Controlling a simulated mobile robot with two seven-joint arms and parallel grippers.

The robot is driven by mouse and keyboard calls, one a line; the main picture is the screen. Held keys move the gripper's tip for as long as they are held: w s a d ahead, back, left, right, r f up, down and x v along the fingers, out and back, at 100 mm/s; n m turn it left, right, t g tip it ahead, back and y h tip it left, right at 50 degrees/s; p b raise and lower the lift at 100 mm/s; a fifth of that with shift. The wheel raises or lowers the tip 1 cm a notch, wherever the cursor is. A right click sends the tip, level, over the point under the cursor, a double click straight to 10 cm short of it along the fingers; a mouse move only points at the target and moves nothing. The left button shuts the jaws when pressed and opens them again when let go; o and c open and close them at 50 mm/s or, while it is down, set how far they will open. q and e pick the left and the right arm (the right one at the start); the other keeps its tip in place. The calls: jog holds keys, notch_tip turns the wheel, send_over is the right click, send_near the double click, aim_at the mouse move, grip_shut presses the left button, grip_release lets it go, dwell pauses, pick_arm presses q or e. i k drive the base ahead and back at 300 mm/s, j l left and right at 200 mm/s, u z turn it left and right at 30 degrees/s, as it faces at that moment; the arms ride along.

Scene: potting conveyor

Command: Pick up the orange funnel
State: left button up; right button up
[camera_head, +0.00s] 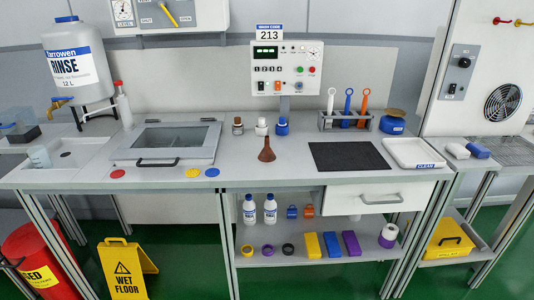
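Neither of my grippers is in view, so no gripper is seen near the funnel.
A lidded glass-topped basin (205,142) is left of the funnel. Behind it are small bottles (261,126) and a control panel (287,68) on a post. A tool rack (324,122) and white tray (412,163) are to the right. The worktop in front is clear.

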aim_at(266, 156)
jog(key=i+j+u, duration=1)
jog(key=z, duration=1.55)
jog(key=i+z, duration=0.6)
jog(key=k+l, duration=0.05)
jog(key=k, duration=0.05)
